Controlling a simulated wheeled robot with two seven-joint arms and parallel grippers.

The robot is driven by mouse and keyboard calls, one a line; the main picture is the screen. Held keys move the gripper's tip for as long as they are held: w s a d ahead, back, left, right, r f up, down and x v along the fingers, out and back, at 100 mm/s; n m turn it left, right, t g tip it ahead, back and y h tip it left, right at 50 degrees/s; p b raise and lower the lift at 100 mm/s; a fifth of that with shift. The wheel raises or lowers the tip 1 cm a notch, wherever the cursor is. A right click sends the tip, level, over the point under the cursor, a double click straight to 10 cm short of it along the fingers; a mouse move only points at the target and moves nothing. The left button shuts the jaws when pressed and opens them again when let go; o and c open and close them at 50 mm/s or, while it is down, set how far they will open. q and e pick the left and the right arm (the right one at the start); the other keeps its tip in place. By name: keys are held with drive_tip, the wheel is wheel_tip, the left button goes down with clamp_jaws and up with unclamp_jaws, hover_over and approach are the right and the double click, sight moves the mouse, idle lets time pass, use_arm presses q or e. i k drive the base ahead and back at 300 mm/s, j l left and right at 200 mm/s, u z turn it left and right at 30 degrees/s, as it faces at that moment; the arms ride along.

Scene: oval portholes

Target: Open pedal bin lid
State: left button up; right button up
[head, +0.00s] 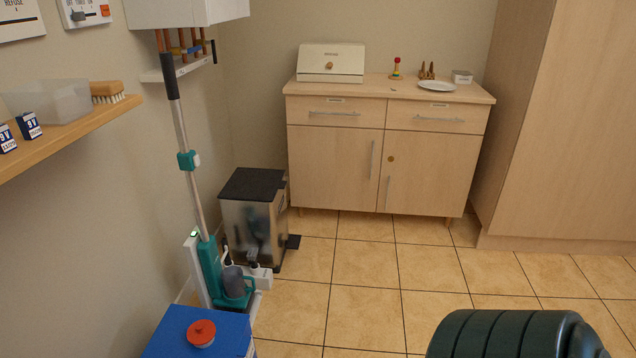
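The pedal bin (252,222) stands on the tiled floor in the corner, left of the cabinet. Its body is shiny metal and its dark, flat lid (255,185) is down. Neither of my grippers shows in the head view.
A teal mop-like cleaner (209,262) leans in front of the bin's left side. A blue box (180,335) with a red knob stands nearer. A wooden cabinet (335,160) is behind, right of the bin. Floor tiles (370,280) right of the bin are clear.

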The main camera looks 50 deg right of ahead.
sight(245, 184)
drive_tip(key=z, duration=1.35)
